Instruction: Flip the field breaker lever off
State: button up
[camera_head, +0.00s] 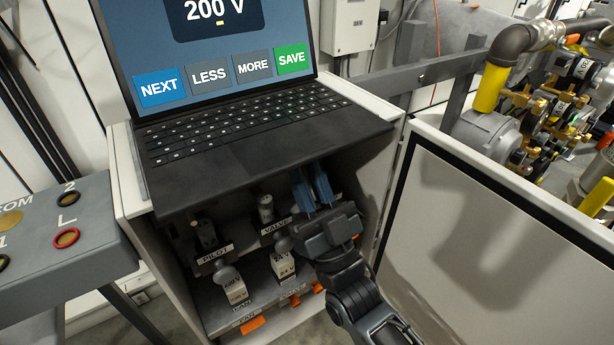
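The left breaker (236,289) stands above a label reading FAN. The right breaker (284,265) is marked 24 V, and its label below is too small and partly covered to read. No label reading FIELD is legible, so I cannot confirm which is the field breaker, nor its lever position. My gripper (314,186) reaches into the cabinet, right of and above the 24 V breaker's knob (282,244). Its blue fingers are apart, with nothing seen between them.
A laptop (250,135) overhangs the opening. The open cabinet door (470,240) is at right, a socket panel (65,225) at left.

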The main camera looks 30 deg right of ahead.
jog(key=o, duration=0.4)
jog(key=shift+f, duration=0.1)
jog(key=shift+v, duration=3.85)
jog(key=shift+s, duration=0.2)
jog(key=s+f+g, duration=0.2)
jog(key=s+g, duration=1.1)
jog(key=s, duration=1.5)
notch_tip(320, 180, up, 25)
jog(key=p, duration=2.5)
jog(key=shift+s, duration=0.1)
